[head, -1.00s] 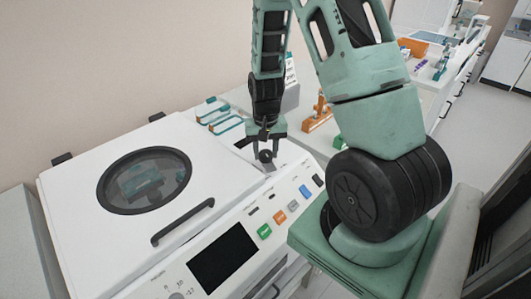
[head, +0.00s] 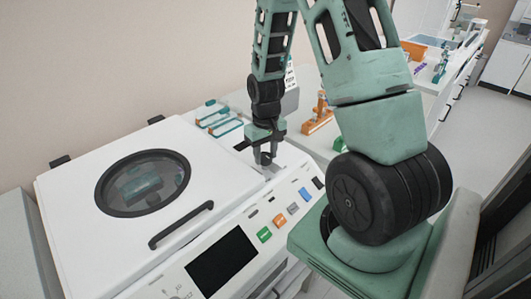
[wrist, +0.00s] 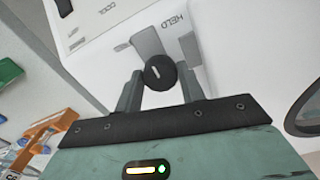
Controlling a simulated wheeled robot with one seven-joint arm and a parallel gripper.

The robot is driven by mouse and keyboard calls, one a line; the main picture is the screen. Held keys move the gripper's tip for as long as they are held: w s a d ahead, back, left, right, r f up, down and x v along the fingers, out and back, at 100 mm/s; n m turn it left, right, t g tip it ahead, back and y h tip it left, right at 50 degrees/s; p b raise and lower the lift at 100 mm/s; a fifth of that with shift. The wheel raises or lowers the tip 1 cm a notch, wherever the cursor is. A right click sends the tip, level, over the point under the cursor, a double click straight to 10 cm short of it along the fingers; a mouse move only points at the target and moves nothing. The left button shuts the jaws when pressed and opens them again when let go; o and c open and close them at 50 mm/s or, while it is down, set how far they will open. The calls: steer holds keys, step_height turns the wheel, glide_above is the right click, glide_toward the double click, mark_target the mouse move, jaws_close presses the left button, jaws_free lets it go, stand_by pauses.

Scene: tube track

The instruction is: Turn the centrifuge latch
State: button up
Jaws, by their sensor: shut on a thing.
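The white centrifuge (head: 85,250) fills the lower left of the head view, its lid shut, with a round window and a black handle. The latch is a round black knob (wrist: 160,72) with a pale line on its face, in the middle of the wrist view. My gripper (head: 265,158) stands over the latch at the centrifuge's right rear corner, pointing down. In the wrist view its two grey fingers (wrist: 160,92) are shut on the knob, one on each side. The printed word "HELD" shows on the white surface near the knob. In the head view the fingers mostly hide the knob.
The control panel with a dark screen (head: 222,258) and coloured buttons (head: 279,221) lies along the centrifuge's front. Teal racks (head: 220,120) and an orange holder (head: 320,113) stand on the bench behind. The wall is close behind the lid.

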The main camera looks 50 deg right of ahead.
mark_target(266, 156)
steer(key=o, duration=1)
steer(key=shift+r, duration=0.15)
step_height(266, 156, up, 17)
steer(key=shift+r+b, duration=0.1)
steer(key=shift+b, duration=0.75)
